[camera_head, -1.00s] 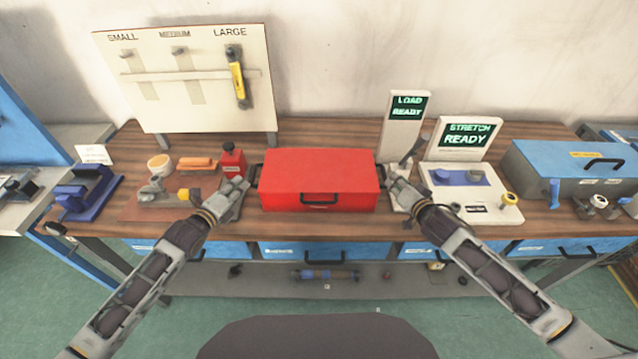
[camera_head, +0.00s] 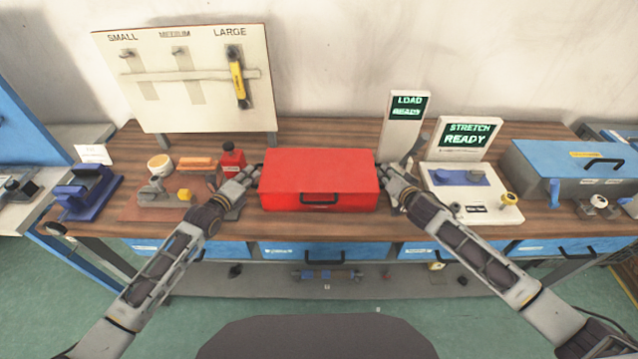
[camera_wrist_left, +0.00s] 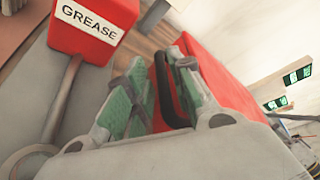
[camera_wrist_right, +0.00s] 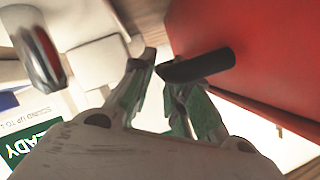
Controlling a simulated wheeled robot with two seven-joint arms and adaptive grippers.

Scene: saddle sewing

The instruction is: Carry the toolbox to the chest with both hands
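The red toolbox (camera_head: 319,183) sits level on the wooden workbench, with a black front handle. My left gripper (camera_head: 254,174) is at its left side. In the left wrist view, the black side handle (camera_wrist_left: 166,90) lies between the open green-padded fingers (camera_wrist_left: 160,82). My right gripper (camera_head: 384,172) is at the toolbox's right side. In the right wrist view, its fingers (camera_wrist_right: 163,75) are apart and the dark side handle (camera_wrist_right: 205,65) is at their tips; I cannot tell whether it lies fully between them. A blue-topped grey chest (camera_head: 580,170) stands at the bench's right end.
A red grease bottle (camera_head: 232,160) stands close behind my left gripper. The load sign (camera_head: 402,128) and stretch station (camera_head: 470,190) stand close to the right gripper. A size board (camera_head: 190,80) is behind on the left.

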